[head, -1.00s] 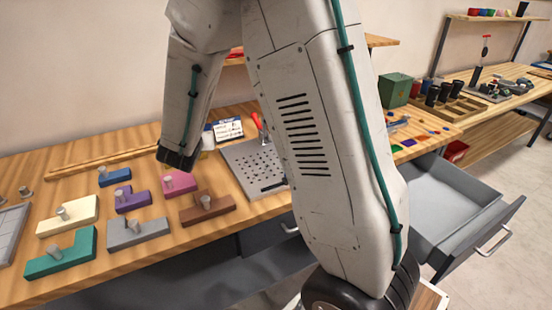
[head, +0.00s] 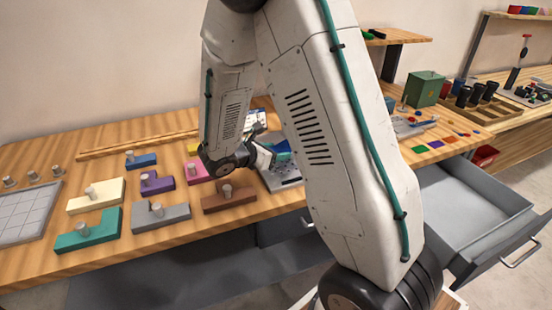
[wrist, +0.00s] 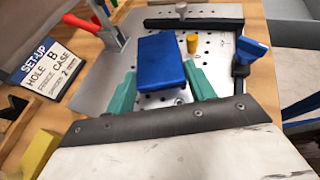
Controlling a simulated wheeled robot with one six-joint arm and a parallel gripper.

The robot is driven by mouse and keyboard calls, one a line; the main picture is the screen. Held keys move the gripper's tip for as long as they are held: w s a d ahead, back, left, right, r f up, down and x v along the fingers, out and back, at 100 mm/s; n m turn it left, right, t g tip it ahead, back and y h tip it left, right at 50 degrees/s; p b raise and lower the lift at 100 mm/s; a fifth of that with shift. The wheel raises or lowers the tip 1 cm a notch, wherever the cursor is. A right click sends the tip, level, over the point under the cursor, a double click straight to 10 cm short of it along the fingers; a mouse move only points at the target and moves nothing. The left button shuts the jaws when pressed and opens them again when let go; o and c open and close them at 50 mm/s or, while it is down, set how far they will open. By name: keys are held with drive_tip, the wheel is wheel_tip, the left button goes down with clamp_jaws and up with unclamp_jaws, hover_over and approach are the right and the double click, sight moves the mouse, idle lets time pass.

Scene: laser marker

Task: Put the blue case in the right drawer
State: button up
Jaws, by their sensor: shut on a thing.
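The blue case (wrist: 165,62) is a flat blue block between the two teal fingers of my gripper (wrist: 162,88) in the wrist view. My gripper is shut on its near end, above the perforated metal plate. In the head view, my gripper (head: 270,155) points right and the blue case (head: 283,148) shows at its tip, partly hidden by my arm. The right drawer (head: 470,205) is pulled open at the right, below the bench top, and looks empty.
A set-up sign (wrist: 50,72), a red-handled clamp (wrist: 105,32), a yellow peg (wrist: 192,43) and a blue clamp part (wrist: 250,50) surround the case. Several coloured blocks with pegs stand left on the bench (head: 30,265). A green box (head: 424,89) stands at the back right.

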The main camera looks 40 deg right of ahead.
drive_tip(key=shift+f, duration=1.35)
drive_tip(key=shift+f, duration=0.2)
drive_tip(key=o, duration=0.9)
drive_tip(key=shift+o, duration=0.5)
drive_tip(key=shift+r, duration=0.15)
